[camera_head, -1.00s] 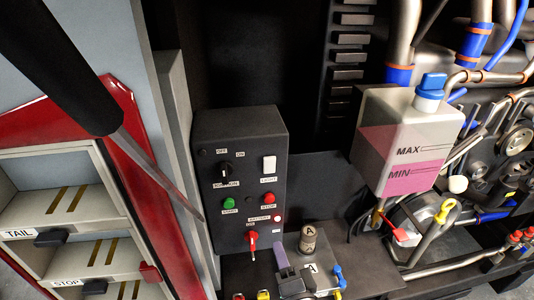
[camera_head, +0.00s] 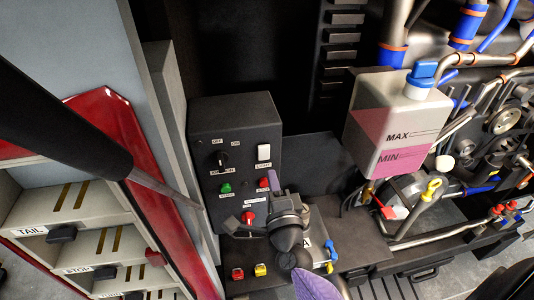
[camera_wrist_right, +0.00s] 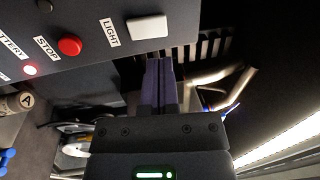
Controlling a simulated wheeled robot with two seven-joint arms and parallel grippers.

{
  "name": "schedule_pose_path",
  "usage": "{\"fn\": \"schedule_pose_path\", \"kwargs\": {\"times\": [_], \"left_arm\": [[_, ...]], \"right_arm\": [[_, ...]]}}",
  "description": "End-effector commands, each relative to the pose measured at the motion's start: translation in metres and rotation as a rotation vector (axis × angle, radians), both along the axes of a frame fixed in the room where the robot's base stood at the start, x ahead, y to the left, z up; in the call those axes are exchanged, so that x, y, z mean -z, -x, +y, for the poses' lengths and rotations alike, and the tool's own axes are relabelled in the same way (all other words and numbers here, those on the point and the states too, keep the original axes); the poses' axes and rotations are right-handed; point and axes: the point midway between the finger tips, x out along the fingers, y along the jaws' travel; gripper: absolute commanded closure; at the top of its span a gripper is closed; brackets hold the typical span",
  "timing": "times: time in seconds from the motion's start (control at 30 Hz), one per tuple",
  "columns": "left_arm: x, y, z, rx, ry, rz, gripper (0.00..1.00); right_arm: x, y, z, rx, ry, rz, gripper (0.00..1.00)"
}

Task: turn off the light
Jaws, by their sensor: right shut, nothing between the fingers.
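The light switch (camera_head: 264,152) is a white rocker labelled LIGHT on the upper right of the dark control panel (camera_head: 235,112). It also shows large in the right wrist view (camera_wrist_right: 147,28). My right gripper (camera_head: 273,180) is in front of the panel, below the switch in the head view. Its purple fingers (camera_wrist_right: 160,62) are shut and empty. In the wrist view their tips are just below the switch; I cannot tell the exact gap. My left gripper is not in view.
A coolant tank (camera_head: 397,130) stands to the right. A dark strut (camera_head: 70,130) crosses the left side.

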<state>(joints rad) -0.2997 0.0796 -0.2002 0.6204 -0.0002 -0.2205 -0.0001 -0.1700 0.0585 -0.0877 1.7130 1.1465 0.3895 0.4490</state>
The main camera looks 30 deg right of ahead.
Motion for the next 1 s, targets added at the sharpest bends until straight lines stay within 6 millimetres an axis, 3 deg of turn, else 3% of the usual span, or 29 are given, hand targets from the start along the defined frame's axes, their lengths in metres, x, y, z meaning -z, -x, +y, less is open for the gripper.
{"fn": "schedule_pose_path", "kwargs": {"times": [0.13, 0.33, 1.0], "left_arm": [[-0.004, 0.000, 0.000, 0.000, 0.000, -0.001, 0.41], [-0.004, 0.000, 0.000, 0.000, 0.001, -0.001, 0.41], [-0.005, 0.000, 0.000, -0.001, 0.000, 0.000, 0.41]], "right_arm": [[-0.006, -0.030, -0.007, -0.001, 0.002, -0.002, 1.00], [-0.008, -0.054, -0.014, -0.001, 0.002, 0.000, 1.00], [-0.011, -0.064, -0.016, -0.001, 0.001, 0.000, 1.00]]}}
